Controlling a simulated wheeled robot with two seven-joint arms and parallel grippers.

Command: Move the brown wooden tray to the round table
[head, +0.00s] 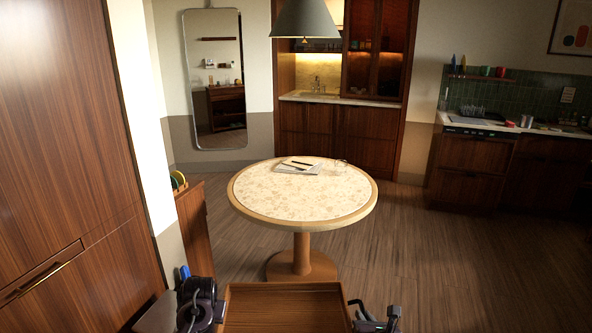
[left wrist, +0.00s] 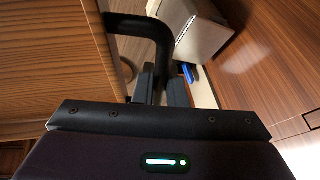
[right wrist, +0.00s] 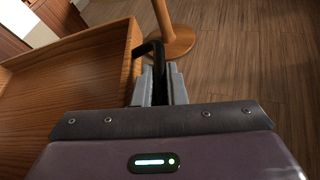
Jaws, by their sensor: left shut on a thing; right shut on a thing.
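The brown wooden tray (head: 285,308) is at the bottom of the head view, in front of the round table (head: 275,200), with its near part cut off. Its inside looks empty where it shows. My left gripper (left wrist: 160,85) is shut on a black handle (left wrist: 150,27) at the tray's left side. My right gripper (right wrist: 160,83) is shut on the black handle (right wrist: 147,50) at its right side. The tray looks about level. The round table has a speckled pale top, a wooden rim and one central leg, and stands beyond the tray.
Papers with pens (head: 298,166) lie at the back of the table; its near half is bare. A low wooden cabinet (head: 192,225) with dishes stands left. A lamp (head: 304,20) hangs above the table. The floor (head: 430,265) to the right is clear.

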